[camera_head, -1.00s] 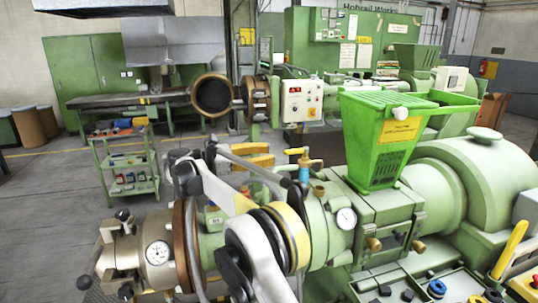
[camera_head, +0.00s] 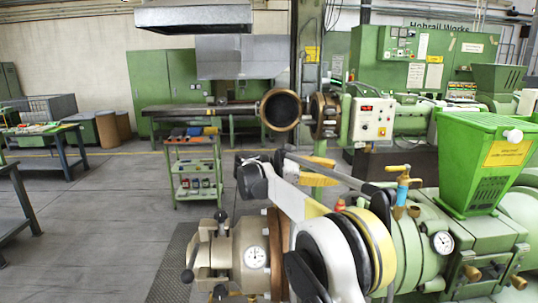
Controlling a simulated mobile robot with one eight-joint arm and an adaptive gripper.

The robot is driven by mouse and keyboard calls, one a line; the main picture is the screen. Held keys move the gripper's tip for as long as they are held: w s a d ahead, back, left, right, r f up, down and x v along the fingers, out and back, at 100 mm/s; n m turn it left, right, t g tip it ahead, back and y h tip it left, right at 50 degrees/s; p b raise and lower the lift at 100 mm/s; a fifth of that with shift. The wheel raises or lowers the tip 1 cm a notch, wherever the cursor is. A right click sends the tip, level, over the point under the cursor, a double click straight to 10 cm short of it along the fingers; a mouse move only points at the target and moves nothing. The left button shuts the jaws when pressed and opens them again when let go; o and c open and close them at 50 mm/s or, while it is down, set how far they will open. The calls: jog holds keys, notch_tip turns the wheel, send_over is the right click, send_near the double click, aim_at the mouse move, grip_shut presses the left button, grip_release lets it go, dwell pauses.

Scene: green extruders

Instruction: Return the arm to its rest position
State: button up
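My white and grey arm (camera_head: 293,199) is folded in the lower middle of the head view, in front of a green extruder. A large rounded joint (camera_head: 335,256) is nearest the camera. Black joint caps (camera_head: 252,180) show at the far bend, and a thin grey link (camera_head: 335,172) runs from there back to the right. I cannot make out gripper fingers anywhere. Whether the arm touches the machine cannot be told from this view.
The extruder, with a pressure gauge (camera_head: 256,257) and a green hopper (camera_head: 484,160), fills the lower right. A green shelf cart (camera_head: 194,168) stands behind it. A table (camera_head: 62,145) is at the left. Open grey floor (camera_head: 110,215) lies between.

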jog(key=s+d+f+m+t+y+b, duration=0.1)
jog(key=s+d+f+m+y+b, duration=0.2)
jog(key=s, duration=0.4)
jog(key=s+d+f+m+t+y+b, duration=0.1)
jog(key=s+d+f+y+b, duration=0.1)
jog(key=s+f+y, duration=0.3)
jog(key=s+d+f+m+y+b, duration=0.2)
jog(key=s+f+m+b, duration=0.1)
jog(key=s, duration=0.5)
jog(key=s+a+f+m+t+y+b, duration=0.2)
jog(key=s+a+f+m+y+b, duration=0.1)
jog(key=s+f, duration=0.6)
jog(key=s+a+f+m+t+y+b, duration=0.1)
jog(key=s+a+f+m+y+b, duration=0.2)
jog(key=s+f+m, duration=0.3)
jog(key=s+f, duration=0.3)
jog(key=s, duration=0.1)
jog(key=shift+a+t+y, duration=0.3)
jog(key=shift+a+t, duration=0.1)
jog(key=shift+f, duration=0.1)
